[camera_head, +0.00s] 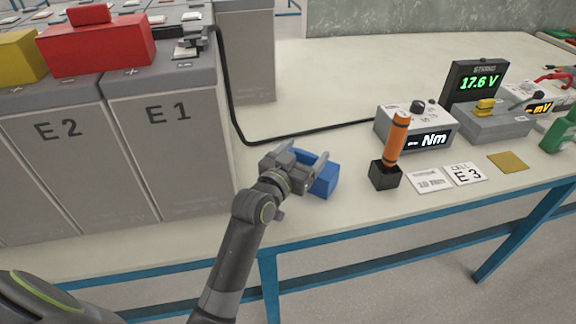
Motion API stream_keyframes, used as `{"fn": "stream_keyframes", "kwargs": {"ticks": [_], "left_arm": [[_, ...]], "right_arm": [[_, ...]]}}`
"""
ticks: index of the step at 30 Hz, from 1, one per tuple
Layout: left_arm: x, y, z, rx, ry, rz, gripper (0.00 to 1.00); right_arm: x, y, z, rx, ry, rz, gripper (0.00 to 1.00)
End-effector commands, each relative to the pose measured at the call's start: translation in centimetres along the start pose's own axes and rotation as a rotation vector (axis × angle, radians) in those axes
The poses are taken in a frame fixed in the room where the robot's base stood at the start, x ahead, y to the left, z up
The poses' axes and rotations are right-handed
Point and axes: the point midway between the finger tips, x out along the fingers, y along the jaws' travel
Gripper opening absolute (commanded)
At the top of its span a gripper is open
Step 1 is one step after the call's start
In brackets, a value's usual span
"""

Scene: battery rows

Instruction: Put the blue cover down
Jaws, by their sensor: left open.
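The blue cover (325,183) rests on the table near its front edge, right of the battery marked E1. My left gripper (306,170) is open at the cover, with its fingers over the cover's left part. The fingers and wrist hide part of the cover, and I cannot tell whether they touch it. My right gripper is not in view.
Batteries E1 (170,135) and E2 (65,160) stand at left with a red cover (97,44) and a yellow cover (18,57) on top. A black cable runs to the Nm meter (414,127). An orange-handled tool (397,138) stands in a black holder (384,176).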

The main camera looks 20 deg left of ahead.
Motion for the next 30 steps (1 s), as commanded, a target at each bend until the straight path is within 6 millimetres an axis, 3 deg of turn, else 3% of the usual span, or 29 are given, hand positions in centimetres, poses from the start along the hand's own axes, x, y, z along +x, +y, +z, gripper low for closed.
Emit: {"fn": "stream_keyframes", "kwargs": {"ticks": [12,18,30], "left_arm": [[-7.9,0.0,-0.4,0.004,0.011,-0.001,0.76],[-10.8,0.0,-0.5,0.006,0.013,0.0,0.76],[-12.0,0.0,-0.7,0.007,0.015,0.001,0.76]], "right_arm": [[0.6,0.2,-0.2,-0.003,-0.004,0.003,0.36],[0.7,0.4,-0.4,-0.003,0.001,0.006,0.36],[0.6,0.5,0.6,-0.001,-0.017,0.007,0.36]]}}
